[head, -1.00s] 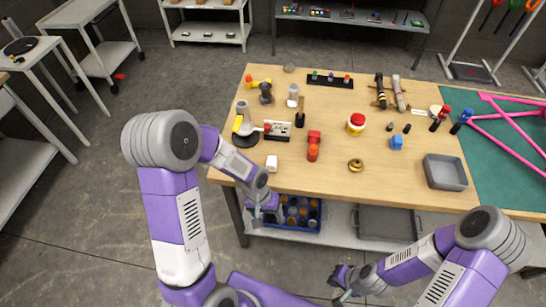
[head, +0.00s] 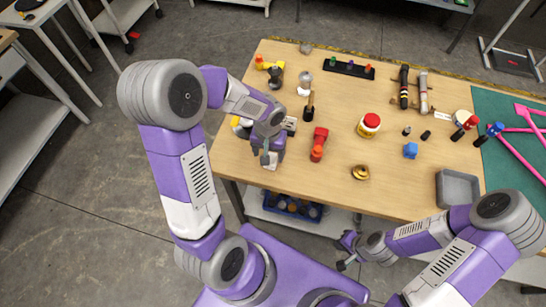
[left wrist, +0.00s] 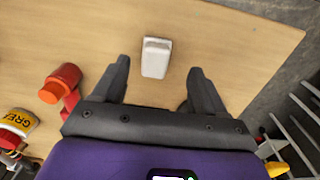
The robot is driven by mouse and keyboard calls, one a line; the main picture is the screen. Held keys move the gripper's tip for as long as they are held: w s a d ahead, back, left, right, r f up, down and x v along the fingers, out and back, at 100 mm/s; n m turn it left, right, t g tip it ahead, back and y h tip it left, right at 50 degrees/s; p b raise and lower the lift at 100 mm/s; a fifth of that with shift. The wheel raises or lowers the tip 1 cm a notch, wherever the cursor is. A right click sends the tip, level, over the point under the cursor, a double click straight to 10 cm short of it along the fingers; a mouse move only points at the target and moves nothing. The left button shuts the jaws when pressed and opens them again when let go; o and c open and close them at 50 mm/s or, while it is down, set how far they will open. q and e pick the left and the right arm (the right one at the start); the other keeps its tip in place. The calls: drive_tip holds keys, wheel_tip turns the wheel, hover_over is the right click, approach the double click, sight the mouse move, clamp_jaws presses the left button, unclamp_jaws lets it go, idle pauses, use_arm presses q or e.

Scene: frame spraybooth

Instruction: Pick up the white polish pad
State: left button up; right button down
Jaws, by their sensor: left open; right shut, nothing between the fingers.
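The white polish pad (left wrist: 156,58) is a small white block lying on the wooden table. In the left wrist view it sits ahead of my left gripper (left wrist: 158,80), between the lines of its two open fingers and not touching them. In the head view my left gripper (head: 267,160) hangs over the table's front left part and covers most of the pad; a light bit of it (head: 270,166) shows at the fingers. My right gripper (head: 343,252) is shut and empty, below the table's front edge.
On the table (head: 330,190), an orange-red tool (head: 319,144) stands right of my left gripper. A blue crate (head: 291,206) is on the lower shelf.

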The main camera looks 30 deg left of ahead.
sight(271, 158)
use_arm(q)
drive_tip(key=f, duration=0.3)
drive_tip(key=f+b, duration=0.1)
drive_tip(key=f, duration=0.1)
drive_tip(key=shift+w+d, duration=0.25)
drive_tip(key=shift+w, duration=0.1)
drive_tip(key=c, duration=1.1)
